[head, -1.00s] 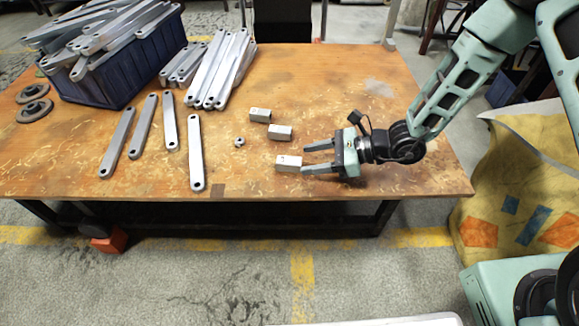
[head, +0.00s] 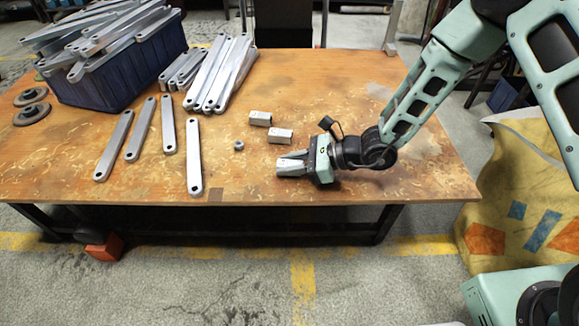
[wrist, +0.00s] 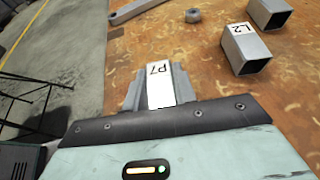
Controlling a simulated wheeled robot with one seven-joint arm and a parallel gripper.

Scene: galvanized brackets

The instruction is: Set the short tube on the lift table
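A short square metal tube marked P7 (wrist: 158,86) lies between the fingers of my gripper (head: 291,165), near the front of the wooden bench. In the wrist view the fingers press against both its sides, so my gripper looks shut on it. Two similar short tubes lie apart on the bench: one near (head: 280,136) and one farther back (head: 260,118). The wrist view shows one marked L2 (wrist: 246,52) and another behind it (wrist: 269,12). I cannot make out a lift table for certain in these views.
A small nut (head: 239,145) lies left of the tubes. Several flat galvanized bars (head: 195,160) lie farther left, near a blue crate (head: 120,90) piled with bars. Two dark discs (head: 31,113) lie at the far left. The bench (head: 420,175) is bare at its right end.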

